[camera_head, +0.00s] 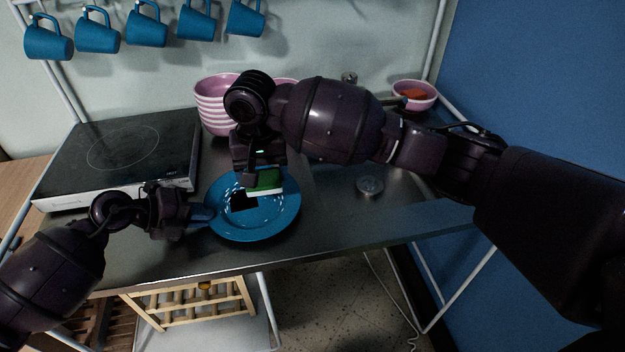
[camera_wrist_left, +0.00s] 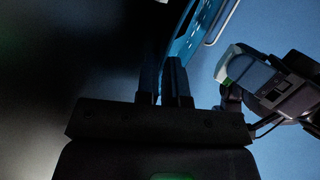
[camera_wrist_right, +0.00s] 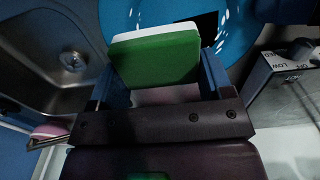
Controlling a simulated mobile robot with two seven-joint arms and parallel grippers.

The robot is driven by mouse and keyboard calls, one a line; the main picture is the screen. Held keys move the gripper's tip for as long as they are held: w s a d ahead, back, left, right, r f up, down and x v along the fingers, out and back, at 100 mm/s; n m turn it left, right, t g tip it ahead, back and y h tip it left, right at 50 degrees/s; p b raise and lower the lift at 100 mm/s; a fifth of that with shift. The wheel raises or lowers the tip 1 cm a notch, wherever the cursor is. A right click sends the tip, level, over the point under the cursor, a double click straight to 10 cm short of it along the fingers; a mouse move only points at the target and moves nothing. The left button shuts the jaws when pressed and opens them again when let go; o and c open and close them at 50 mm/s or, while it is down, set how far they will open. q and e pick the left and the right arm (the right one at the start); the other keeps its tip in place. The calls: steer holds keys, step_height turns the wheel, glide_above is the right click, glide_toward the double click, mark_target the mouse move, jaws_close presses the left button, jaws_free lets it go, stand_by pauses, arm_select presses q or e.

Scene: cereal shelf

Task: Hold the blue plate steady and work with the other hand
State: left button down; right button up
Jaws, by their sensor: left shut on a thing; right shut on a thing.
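The blue plate (camera_head: 277,222) is over the front part of the metal counter. A dark square patch (camera_head: 243,201) shows on it, also in the right wrist view (camera_wrist_right: 207,26). My left gripper (camera_head: 207,214) is shut on the plate's left rim; its close fingers and the plate edge (camera_wrist_left: 187,40) show in the left wrist view. My right gripper (camera_head: 262,176) is shut on a green and white sponge (camera_head: 266,183) above the plate, beside the dark patch. The right wrist view shows the sponge (camera_wrist_right: 160,58) between the fingers. Whether it touches the plate is unclear.
A black cooktop (camera_head: 120,150) stands at the left. Striped pink bowls (camera_head: 212,105) stand behind my right arm. Blue mugs (camera_head: 147,28) hang above. A pink bowl (camera_head: 415,95) with something orange sits back right. A sink drain (camera_head: 369,185) lies right of the plate.

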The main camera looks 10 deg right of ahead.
mark_target(250, 204)
steer(key=a, duration=0.3)
steer(key=shift+w+a+r, duration=0.1)
steer(key=shift+w+r, duration=0.2)
steer(key=shift+r, duration=0.05)
steer(key=shift+w+a+f, duration=0.1)
steer(key=shift+a+f, duration=0.1)
steer(key=shift+f, duration=1.25)
steer(key=shift+w+a+f, duration=0.1)
steer(key=shift+a+f, duration=0.05)
steer(key=shift+f, duration=1.3)
steer(key=shift+f, duration=1.05)
steer(key=shift+d, duration=0.15)
